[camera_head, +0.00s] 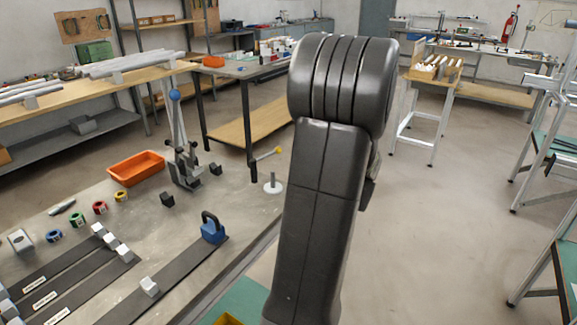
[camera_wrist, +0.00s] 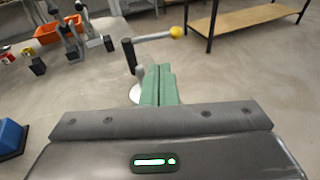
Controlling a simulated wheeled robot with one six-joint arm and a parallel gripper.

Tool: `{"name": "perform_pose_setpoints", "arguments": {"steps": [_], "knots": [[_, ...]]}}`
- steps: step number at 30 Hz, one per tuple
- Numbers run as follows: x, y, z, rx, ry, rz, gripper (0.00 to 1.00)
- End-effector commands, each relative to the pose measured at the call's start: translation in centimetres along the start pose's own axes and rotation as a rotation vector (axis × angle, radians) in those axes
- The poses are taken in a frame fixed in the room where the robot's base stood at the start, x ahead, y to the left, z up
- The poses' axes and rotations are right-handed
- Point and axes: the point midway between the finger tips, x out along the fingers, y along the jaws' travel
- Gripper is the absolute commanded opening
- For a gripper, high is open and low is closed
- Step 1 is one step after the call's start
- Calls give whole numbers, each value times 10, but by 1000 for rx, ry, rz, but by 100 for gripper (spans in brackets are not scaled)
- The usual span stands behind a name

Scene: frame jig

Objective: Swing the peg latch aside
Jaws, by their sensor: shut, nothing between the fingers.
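The peg latch shows in the wrist view as a dark upright post (camera_wrist: 129,56) with a light bar running right to a yellow ball (camera_wrist: 177,32). In the head view its yellow knob (camera_head: 278,150) and round white base (camera_head: 273,187) stand near the table's right edge, just left of my arm. My gripper (camera_wrist: 159,69) has green fingers, shut together and empty. In the wrist view the fingertips are just right of the post and below the bar. They partly cover the white base; I cannot tell whether they touch the latch. The head view does not show the fingers.
A grey toggle clamp (camera_head: 184,165) with a blue ball, small dark blocks and an orange tray (camera_head: 136,168) stand left of the latch. A blue block with a dark handle (camera_head: 212,228) sits nearer on a dark strip. Open floor lies right of the table.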

Motion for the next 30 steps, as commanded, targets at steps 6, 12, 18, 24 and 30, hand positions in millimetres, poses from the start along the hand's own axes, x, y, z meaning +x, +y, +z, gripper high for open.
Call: {"name": "perform_pose_setpoints", "arguments": {"steps": [6, 12, 18, 24, 30], "knots": [[47, 2, 0, 0, 2, 6, 0], [88, 2, 0, -3, 3, 5, 0], [114, 2, 0, -3, 3, 3, 0], [124, 2, 0, -3, 1, 3, 0], [124, 1, 0, -3, 1, 2, 0]]}}
